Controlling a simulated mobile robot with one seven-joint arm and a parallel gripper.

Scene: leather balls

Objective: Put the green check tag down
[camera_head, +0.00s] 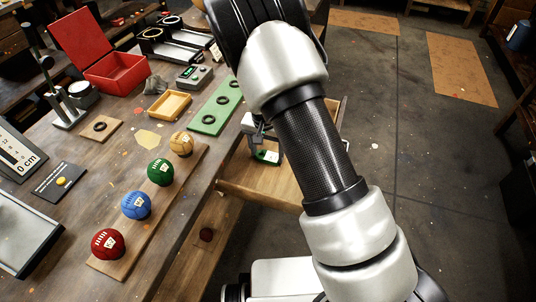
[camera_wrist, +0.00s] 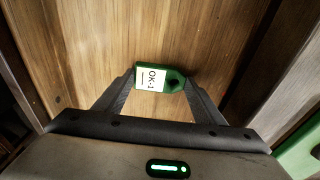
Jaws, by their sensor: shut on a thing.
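The green check tag (camera_wrist: 174,79) has a white label reading "OK-1" and a dark hole at one end. My gripper (camera_wrist: 158,82) is shut on it, one finger at each side. In the head view my gripper (camera_head: 266,153) and the tag are small, beside the table's right edge and over an open wooden drawer (camera_head: 262,186). In the wrist view bare drawer wood (camera_wrist: 205,30) lies behind the tag. I cannot tell whether the tag touches the wood.
The wooden table (camera_head: 75,215) holds red, blue, green and tan balls on a wooden strip. A green board (camera_head: 229,98) with black rings lies near the table edge. A red open box (camera_head: 118,72) and yellow tray (camera_head: 168,105) stand farther back.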

